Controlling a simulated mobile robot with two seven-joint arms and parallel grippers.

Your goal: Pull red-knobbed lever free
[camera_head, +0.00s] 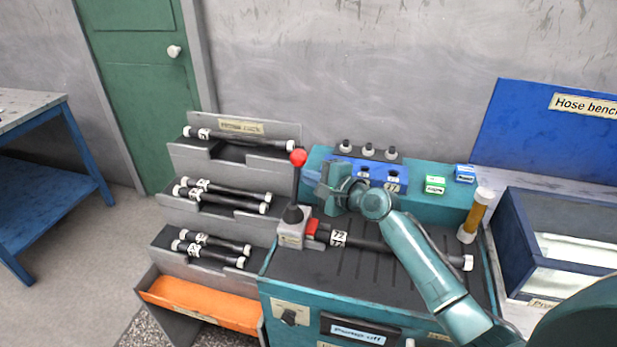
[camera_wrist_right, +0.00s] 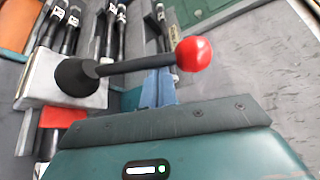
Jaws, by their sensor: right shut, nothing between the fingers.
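The lever's red knob (camera_head: 298,157) tops a thin dark rod that stands nearly upright from a black boot on a grey block (camera_head: 291,240) at the bench's left edge. In the right wrist view the red knob (camera_wrist_right: 194,54) and rod (camera_wrist_right: 130,66) cross in front of the gripper. My right gripper (camera_head: 322,186) is just to the right of the rod, below knob height. In the wrist view its fingers (camera_wrist_right: 160,82) are together and empty, behind the rod. I cannot tell whether they touch it. My left gripper is out of view.
A hose (camera_head: 375,243) with a red end lies on the bench top beside the lever block. A stepped rack (camera_head: 180,208) of hoses stands to the left, above an orange tray (camera_head: 200,305). A blue valve block (camera_head: 395,177) and a yellow cylinder (camera_head: 476,215) stand behind and right.

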